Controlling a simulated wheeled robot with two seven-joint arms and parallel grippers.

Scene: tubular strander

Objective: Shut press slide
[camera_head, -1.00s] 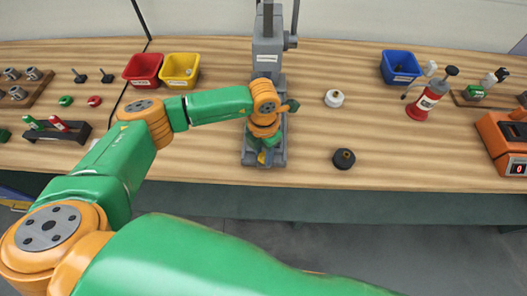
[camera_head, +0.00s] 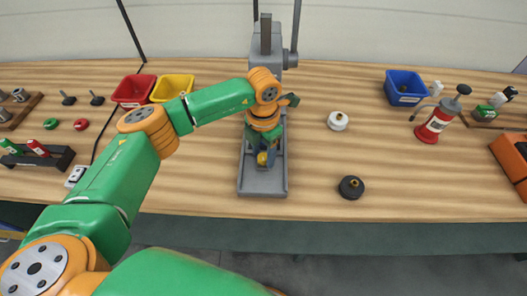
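The grey press (camera_head: 250,181) stands on the wooden bench in the middle of the picture, with its column at the back and its flat base towards me. Its lever (camera_head: 295,35) points up at the right of the column. My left arm reaches in from the left, and its orange and green wrist hangs in front of the column, hiding the press slide. My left gripper (camera_head: 265,161) points down over the press base. Its fingers are small and mostly hidden under the wrist, so I cannot tell whether they are open or touching the press. My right gripper is not in view.
A red bin (camera_head: 134,90) and a yellow bin (camera_head: 172,87) stand left of the press. A white part (camera_head: 338,121) and a black part (camera_head: 351,187) lie to its right. A blue bin (camera_head: 405,87) and a red bottle (camera_head: 437,122) stand further right.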

